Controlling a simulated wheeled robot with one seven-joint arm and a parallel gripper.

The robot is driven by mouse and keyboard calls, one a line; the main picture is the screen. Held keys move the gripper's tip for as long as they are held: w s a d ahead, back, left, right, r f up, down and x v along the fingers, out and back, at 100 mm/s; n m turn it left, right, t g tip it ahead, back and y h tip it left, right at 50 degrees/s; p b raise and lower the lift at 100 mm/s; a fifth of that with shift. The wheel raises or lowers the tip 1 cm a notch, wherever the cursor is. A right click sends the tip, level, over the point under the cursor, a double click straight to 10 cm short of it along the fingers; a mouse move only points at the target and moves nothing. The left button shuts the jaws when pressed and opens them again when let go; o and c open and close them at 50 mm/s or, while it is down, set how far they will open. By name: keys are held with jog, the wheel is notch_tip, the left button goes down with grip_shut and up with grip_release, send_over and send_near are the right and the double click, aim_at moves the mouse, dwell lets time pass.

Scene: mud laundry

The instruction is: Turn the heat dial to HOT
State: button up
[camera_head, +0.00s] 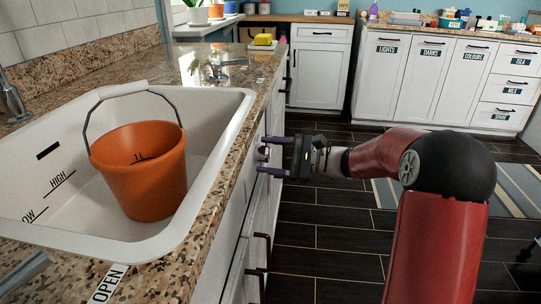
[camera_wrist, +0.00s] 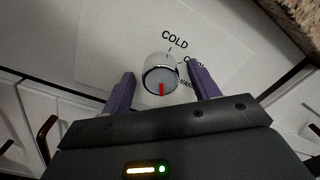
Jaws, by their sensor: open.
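The heat dial (camera_wrist: 160,68) is a round silver knob on a white panel in the wrist view. Its red mark sits at the bottom of its face in the picture. COLD is printed above it and COOL to its upper right; a further label is partly hidden by a finger, and no HOT label shows. My gripper (camera_wrist: 161,73) is open with its two purple fingers on either side of the dial; I cannot tell whether they touch it. In the head view my gripper (camera_head: 266,155) is at the front of the cabinet below the counter, around the small dial (camera_head: 264,151).
A white sink (camera_head: 222,130) with an orange bucket (camera_head: 140,175) is set in the granite counter (camera_head: 215,185), whose edge lies beside my gripper. White cabinets (camera_head: 425,75) stand at the back. The dark floor (camera_head: 325,225) is partly clear.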

jog(key=v, duration=0.8)
jog(key=shift+b, duration=0.4)
jog(key=shift+a, duration=0.1)
jog(key=s+a+f+n+g+h, duration=0.1)
jog(key=s+a+n+g+h, duration=0.2)
jog(key=s, duration=0.5)
jog(key=s+a+f+n+h, duration=0.1)
jog(key=s+a+n+h, duration=0.1)
jog(key=s+h, duration=0.4)
jog(key=s+d+f+n+t+h, duration=0.2)
jog(key=s+d+n+t+h, duration=0.2)
jog(key=s, duration=1.1)
jog(key=d+n+h, duration=0.3)
jog(key=d+h, duration=0.1)
jog(key=d, duration=0.1)
jog(key=shift+d+t+h, duration=0.2)
jog(key=shift+t+h, duration=0.1)
jog(key=shift+h, duration=0.1)
